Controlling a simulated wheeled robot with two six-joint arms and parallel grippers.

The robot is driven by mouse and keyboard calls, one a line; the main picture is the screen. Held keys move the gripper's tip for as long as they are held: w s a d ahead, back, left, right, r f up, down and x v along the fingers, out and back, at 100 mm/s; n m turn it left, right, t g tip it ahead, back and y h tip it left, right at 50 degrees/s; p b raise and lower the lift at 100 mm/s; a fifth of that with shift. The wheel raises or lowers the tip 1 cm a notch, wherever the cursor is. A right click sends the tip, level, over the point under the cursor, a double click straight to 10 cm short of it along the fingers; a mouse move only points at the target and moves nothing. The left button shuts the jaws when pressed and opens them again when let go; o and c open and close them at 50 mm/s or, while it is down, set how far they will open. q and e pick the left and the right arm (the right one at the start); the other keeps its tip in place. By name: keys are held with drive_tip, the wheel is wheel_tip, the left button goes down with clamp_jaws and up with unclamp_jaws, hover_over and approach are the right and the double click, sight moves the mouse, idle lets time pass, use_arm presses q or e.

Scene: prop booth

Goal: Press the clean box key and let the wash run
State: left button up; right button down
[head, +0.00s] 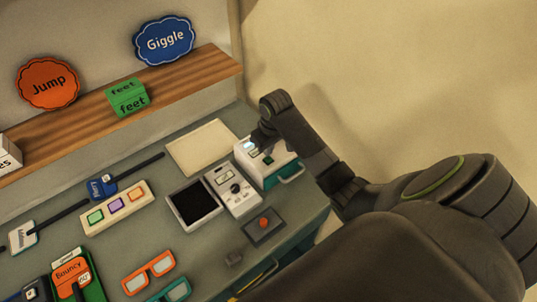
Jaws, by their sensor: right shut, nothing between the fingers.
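The clean box (283,176), white on top and teal below, stands at the right end of the counter. A small green key (268,160) shows on its top, and a pale bluish lit patch (250,146) lies near its far left corner. My right gripper (258,141) is over the far part of the box top, shut and empty. It points down close to the lit patch. I cannot tell whether it touches the box. My left gripper is out of view.
A grey device with a dial (233,190) and a black-screened tablet (194,204) lie left of the box. A red button on a dark plate (263,224) is in front. A cream board (201,147) lies behind. Orange glasses (149,271) lie near the front.

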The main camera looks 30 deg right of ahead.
sight(269, 159)
wheel_tip(269, 159, up, 6)
drive_tip(key=shift+f, duration=0.15)
idle(0.5)
idle(0.3)
